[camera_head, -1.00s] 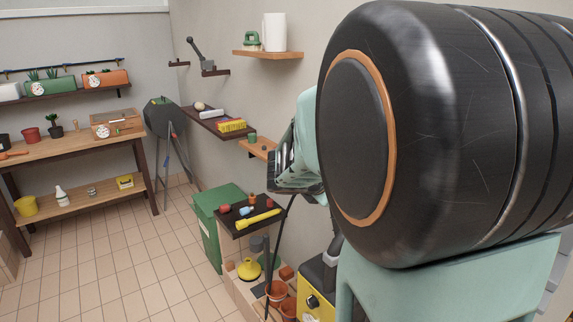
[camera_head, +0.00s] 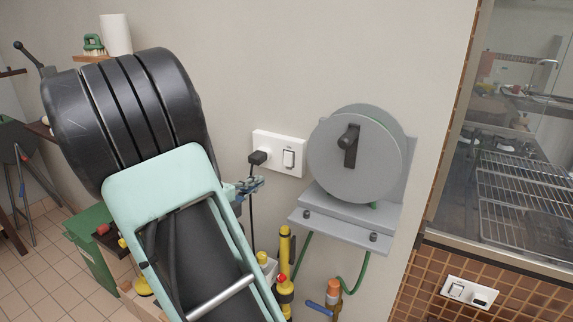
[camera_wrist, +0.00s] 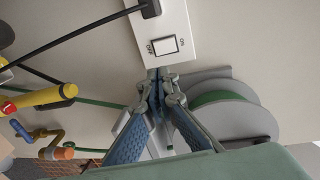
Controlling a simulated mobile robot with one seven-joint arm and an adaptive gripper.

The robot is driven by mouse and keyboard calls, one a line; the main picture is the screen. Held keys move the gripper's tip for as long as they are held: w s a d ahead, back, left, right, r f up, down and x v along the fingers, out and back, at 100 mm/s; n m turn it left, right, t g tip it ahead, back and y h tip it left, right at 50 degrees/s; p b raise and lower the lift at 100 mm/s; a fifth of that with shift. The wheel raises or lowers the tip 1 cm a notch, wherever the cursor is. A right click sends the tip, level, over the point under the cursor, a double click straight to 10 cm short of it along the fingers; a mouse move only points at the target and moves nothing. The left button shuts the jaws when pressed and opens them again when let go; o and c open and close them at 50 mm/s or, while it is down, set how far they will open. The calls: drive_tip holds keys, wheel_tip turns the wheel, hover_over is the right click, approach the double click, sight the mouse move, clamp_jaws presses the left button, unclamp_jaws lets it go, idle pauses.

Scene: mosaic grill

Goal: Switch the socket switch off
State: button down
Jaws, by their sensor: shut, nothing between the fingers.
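A white wall socket (camera_head: 268,140) is on the wall left of the hose reel, with a black plug (camera_head: 258,157) in its left part. Its rocker switch (camera_head: 289,159) is on the right part. The wrist view shows the rocker (camera_wrist: 164,46) near the top centre and the plug (camera_wrist: 150,8) above it; small labels flank the rocker. I cannot tell which way it is tipped. My gripper (camera_head: 260,184) is shut and empty, just below the socket. In the wrist view its fingertips (camera_wrist: 161,76) are by the plate's lower edge; contact cannot be told.
A grey hose reel (camera_head: 335,175) sticks out from the wall right of the socket. Yellow and orange pipe fittings (camera_head: 286,255) stand below. The plug's black cable hangs down. Another white socket (camera_head: 470,292) is on the brown tiled wall at lower right, below a grill (camera_head: 520,190).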

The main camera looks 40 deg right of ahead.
sight(288, 163)
idle(0.3)
drive_tip(key=p+x, duration=0.1)
drive_tip(key=x, duration=1.3)
drive_tip(key=shift+d+f+h+b, duration=0.25)
drive_tip(key=shift+f+b, duration=0.25)
drive_tip(key=shift+b, duration=0.4)
drive_tip(key=shift+w+r+h, duration=0.1)
drive_tip(key=shift+r+h, duration=0.1)
drive_tip(key=shift+h, duration=0.05)
drive_tip(key=shift+r, duration=0.1)
